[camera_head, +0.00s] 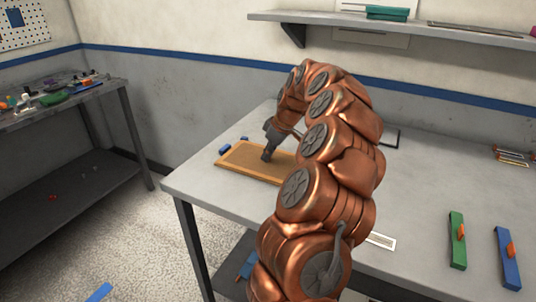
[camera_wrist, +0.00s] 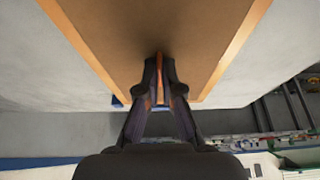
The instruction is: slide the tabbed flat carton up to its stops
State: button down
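The flat carton (camera_head: 237,161) is a brown panel with lighter orange edges, lying flat on the grey workbench near its left end. Two small blue blocks, apparently the stops, sit at its far left edge: one nearer (camera_head: 224,149) and one farther (camera_head: 244,139). Whether the carton touches them I cannot tell. My gripper (camera_head: 267,157) points down over the carton. In the wrist view its fingers (camera_wrist: 160,75) are close together around a thin upright orange tab (camera_wrist: 160,69) on the carton (camera_wrist: 110,35). My arm hides the carton's right end.
A green block (camera_head: 457,240) and a blue block (camera_head: 508,260), each with an orange piece, lie at the bench's right. A white slotted plate (camera_head: 381,240) lies near the front. A wall shelf (camera_head: 400,28) hangs above. Another cluttered bench (camera_head: 60,115) stands at the left.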

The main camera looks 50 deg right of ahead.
jog(key=shift+w+a, duration=0.15)
jog(key=shift+w, duration=0.35)
dwell(0.5)
jog(key=shift+b, duration=0.95)
dwell(2.5)
jog(key=c, duration=1.2)
grip_release()
jog(key=shift+c, duration=0.2)
jog(key=o, duration=0.3)
jog(key=shift+r, duration=0.1)
jog(key=shift+r+p, duration=1.1)
jog(key=shift+r, duration=2.3)
